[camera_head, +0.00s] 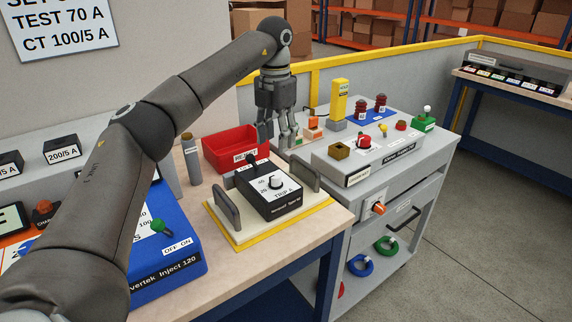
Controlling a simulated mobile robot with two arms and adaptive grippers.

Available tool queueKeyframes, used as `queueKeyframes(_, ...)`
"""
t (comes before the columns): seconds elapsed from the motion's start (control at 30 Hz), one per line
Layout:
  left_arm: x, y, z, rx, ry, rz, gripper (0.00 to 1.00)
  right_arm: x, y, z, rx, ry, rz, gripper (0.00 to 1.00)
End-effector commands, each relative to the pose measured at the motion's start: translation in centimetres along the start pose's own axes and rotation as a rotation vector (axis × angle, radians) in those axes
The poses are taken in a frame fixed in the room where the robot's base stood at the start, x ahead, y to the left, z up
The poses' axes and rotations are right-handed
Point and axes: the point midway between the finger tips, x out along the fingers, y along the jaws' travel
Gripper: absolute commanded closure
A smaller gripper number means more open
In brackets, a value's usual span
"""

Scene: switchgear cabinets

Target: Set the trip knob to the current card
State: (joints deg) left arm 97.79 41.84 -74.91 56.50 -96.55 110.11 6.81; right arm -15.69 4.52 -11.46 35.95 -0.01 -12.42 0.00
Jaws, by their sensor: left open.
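The trip knob (274,183) is a small white dial on a black box marked "TRIP A" (283,203). The box sits on a cream and yellow base (228,225) with a grey handle on each side. The card (68,24) on the wall at top left reads "TEST 70 A" and "CT 100/5 A"; its top line is cut off. My left gripper (277,143) is open and points down. In the picture it is above the trip box, near the red bin and the grey cart, apart from the knob. My right gripper is not in view.
A red bin (222,158) stands behind the trip box. A blue injector unit (174,268) is at the left, partly behind my left arm. A grey cart (440,152) with a control panel stands at the right. Open floor (490,240) lies further right.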

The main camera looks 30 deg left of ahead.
Motion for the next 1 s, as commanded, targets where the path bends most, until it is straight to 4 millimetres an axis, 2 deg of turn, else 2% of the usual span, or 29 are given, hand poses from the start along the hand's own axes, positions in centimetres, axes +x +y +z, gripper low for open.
queueKeyframes(0.13, 1.8, 0.1, -0.1, -0.001, 0.005, 0.001, 0.51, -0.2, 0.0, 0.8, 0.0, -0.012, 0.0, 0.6)
queueKeyframes(0.3, 5.1, 0.0, -0.1, 0.002, 0.006, 0.0, 0.51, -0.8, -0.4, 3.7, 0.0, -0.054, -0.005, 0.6)
queueKeyframes(0.43, 7.4, 0.0, -0.1, 0.001, 0.005, 0.0, 0.51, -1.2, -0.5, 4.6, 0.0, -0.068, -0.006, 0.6)
queueKeyframes(0.6, 9.6, 0.0, -0.1, 0.0, 0.002, -0.001, 0.51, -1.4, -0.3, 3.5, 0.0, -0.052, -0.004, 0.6)
queueKeyframes(0.8, 10.6, -0.1, 0.0, 0.001, 0.0, -0.001, 0.51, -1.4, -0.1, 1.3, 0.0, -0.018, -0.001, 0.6)
queueKeyframes(1.0, 10.6, -0.1, 0.0, 0.001, 0.0, -0.001, 0.51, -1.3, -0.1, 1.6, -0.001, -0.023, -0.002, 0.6)
